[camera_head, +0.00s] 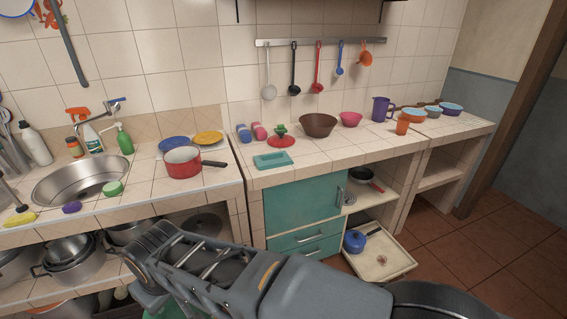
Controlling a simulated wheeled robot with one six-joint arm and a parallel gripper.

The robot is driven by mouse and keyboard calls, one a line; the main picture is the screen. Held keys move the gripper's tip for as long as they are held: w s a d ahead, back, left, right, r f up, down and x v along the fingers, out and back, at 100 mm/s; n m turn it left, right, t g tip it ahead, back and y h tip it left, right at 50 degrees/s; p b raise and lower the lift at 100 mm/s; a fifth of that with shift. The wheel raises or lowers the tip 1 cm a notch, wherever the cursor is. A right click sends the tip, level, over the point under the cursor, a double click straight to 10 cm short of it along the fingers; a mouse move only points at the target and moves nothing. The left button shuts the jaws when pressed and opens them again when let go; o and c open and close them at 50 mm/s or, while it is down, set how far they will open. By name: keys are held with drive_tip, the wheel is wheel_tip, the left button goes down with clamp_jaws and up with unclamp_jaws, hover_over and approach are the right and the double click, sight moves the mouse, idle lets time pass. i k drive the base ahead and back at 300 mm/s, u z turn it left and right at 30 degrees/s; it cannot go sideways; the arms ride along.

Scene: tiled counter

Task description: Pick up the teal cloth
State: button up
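A flat teal rectangular thing (273,160) lies on the tiled counter, left of the middle, near the front edge. My grey arm reaches leftward across the bottom of the view. My gripper (147,268) seems to be at its left end, in front of the lower shelf. Its fingers are not clear, and I see nothing certain in it.
A red pot (183,163) stands on the counter right of the sink (82,181). Steel pots (70,262) fill the lower left shelf.

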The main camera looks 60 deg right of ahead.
sight(265, 162)
drive_tip(key=z, duration=3.15)
drive_tip(key=k, duration=0.9)
drive_tip(key=u, duration=1.05)
drive_tip(key=i, duration=1)
drive_tip(key=u, duration=0.6)
drive_tip(key=k, duration=0.25)
drive_tip(key=z, duration=1.05)
